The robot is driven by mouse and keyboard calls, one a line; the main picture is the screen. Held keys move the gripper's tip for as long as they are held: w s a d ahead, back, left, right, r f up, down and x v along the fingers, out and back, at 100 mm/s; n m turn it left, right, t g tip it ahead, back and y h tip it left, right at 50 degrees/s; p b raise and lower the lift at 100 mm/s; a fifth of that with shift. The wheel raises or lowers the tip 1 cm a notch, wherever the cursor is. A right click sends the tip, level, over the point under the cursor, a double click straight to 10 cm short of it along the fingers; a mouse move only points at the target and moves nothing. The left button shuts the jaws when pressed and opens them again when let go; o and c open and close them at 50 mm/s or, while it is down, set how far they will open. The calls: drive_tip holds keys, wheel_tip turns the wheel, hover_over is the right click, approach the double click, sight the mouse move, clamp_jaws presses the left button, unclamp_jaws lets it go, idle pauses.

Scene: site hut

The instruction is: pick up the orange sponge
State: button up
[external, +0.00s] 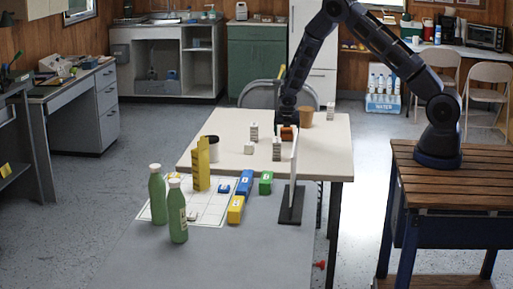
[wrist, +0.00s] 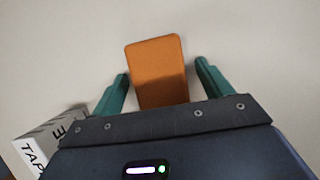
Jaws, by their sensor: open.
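The orange sponge (wrist: 158,68) lies on the white table between the two green fingers of my gripper (wrist: 163,82) in the wrist view. The fingers are open, with a gap on each side of the sponge. In the external view the sponge (external: 287,133) shows as a small orange-brown block, just below my gripper (external: 287,119), partly hidden beside an upright white panel. Part of the sponge's near end is hidden by my gripper body in the wrist view.
A box marked TAPE (wrist: 45,143) stands left of my gripper. A tan cup (external: 305,114), small white boxes (external: 277,149) and a thin upright panel on a black base (external: 291,205) are close by. Green bottles (external: 178,212) and colored blocks (external: 236,209) stand on the nearer grey table.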

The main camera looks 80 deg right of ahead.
drive_tip(key=shift+f, duration=0.2)
drive_tip(key=shift+c, duration=0.2)
drive_tip(key=c, duration=1)
